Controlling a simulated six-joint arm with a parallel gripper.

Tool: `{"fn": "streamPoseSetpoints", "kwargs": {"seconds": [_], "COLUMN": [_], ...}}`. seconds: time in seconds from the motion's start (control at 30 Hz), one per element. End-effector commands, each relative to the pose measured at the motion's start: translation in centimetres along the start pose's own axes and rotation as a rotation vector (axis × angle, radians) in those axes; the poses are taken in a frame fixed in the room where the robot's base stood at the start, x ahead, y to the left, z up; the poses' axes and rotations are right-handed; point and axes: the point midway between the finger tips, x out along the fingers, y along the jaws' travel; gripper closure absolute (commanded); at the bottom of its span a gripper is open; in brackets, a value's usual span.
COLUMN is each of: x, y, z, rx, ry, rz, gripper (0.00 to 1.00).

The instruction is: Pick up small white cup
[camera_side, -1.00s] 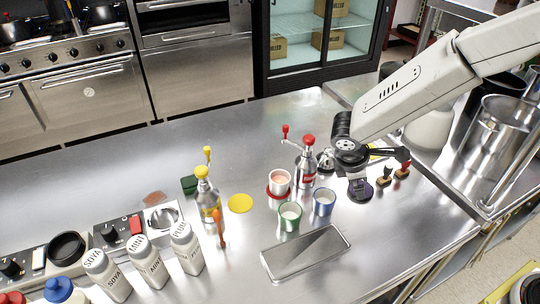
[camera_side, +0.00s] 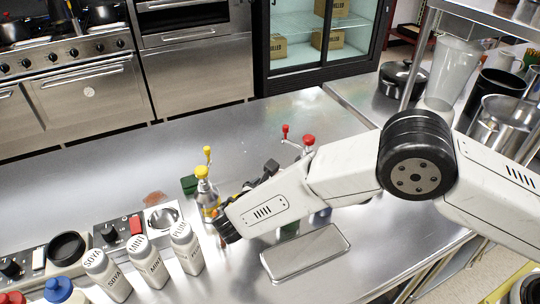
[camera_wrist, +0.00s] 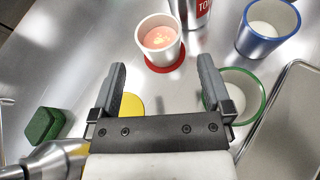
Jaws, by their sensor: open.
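The small white cup (camera_wrist: 158,40) has pinkish contents and stands upright on a red round coaster (camera_wrist: 165,64) in the wrist view. My gripper (camera_wrist: 162,72) is open and empty. Its two fingers point toward the cup, which shows beyond and between the fingertips, apart from them. In the side view my arm hides the white cup and most of the gripper.
A green-rimmed cup (camera_wrist: 245,92) is close by the right finger. A blue-rimmed cup (camera_wrist: 268,28) stands further right, near a metal tray (camera_wrist: 290,125). A yellow disc (camera_wrist: 131,106) and green sponge (camera_wrist: 43,125) lie left. A yellow-topped dispenser (camera_side: 204,190) stands near my wrist.

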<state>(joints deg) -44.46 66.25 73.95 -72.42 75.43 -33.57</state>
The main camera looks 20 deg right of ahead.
Motion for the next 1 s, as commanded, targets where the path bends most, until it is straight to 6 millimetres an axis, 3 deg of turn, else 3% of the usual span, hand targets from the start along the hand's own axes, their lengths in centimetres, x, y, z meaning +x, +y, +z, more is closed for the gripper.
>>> {"fn": "streamPoseSetpoints", "kwargs": {"seconds": [0.77, 1.0], "x": [2.8, 5.0], "y": [0.0, 0.2], "z": [0.0, -0.1], "rx": [-0.001, 0.0], "ry": [-0.001, -0.002], "rz": [0.0, -0.002], "gripper": [0.0, 0.0]}}
